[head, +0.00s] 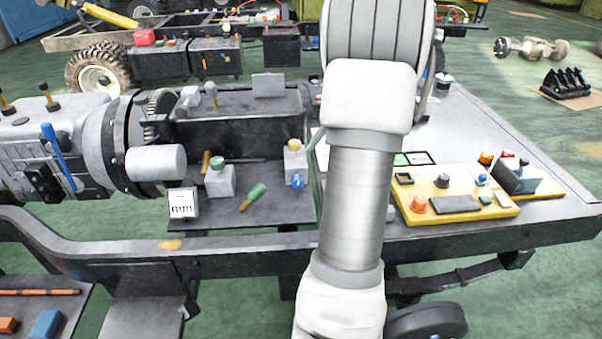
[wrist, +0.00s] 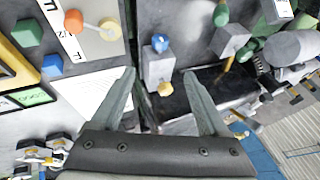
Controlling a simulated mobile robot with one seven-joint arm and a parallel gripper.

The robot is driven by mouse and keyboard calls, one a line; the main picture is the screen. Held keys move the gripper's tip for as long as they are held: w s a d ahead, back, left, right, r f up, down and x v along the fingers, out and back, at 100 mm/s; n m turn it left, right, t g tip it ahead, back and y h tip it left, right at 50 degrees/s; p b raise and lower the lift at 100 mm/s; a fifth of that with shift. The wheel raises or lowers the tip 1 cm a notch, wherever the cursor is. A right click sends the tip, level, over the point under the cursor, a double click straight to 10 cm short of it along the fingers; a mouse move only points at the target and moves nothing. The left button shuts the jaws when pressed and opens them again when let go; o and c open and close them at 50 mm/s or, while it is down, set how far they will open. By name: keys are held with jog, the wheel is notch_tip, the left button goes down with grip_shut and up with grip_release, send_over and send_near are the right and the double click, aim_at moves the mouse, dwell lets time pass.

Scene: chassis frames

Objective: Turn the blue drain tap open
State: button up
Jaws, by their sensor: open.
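The blue drain tap (head: 298,182) is a small blue knob low on the front of a grey block (head: 294,163) with a yellow cap (head: 295,145) on top. In the wrist view the blue tap (wrist: 160,42) shows at one end of the grey block (wrist: 157,68), with the yellow cap (wrist: 165,89) at the other. My gripper (wrist: 160,74) is open and empty. In the wrist view its fingers lie to either side of the block, with the blue tap beyond the tips; I cannot tell the depth gap. In the head view my arm hides most of the gripper.
A second grey block (head: 221,182) with a green cap and a green-handled tool (head: 253,196) stand left of the tap. A white-faced meter (head: 183,203) is further left. A yellow control panel (head: 455,208) with buttons lies to the right. A dark box (head: 238,128) stands behind.

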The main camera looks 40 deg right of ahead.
aim_at(300, 178)
jog(key=b+x, duration=0.2)
jog(key=x, duration=1.5)
jog(key=shift+w+a+f+b, duration=0.1)
jog(key=shift+b, duration=0.25)
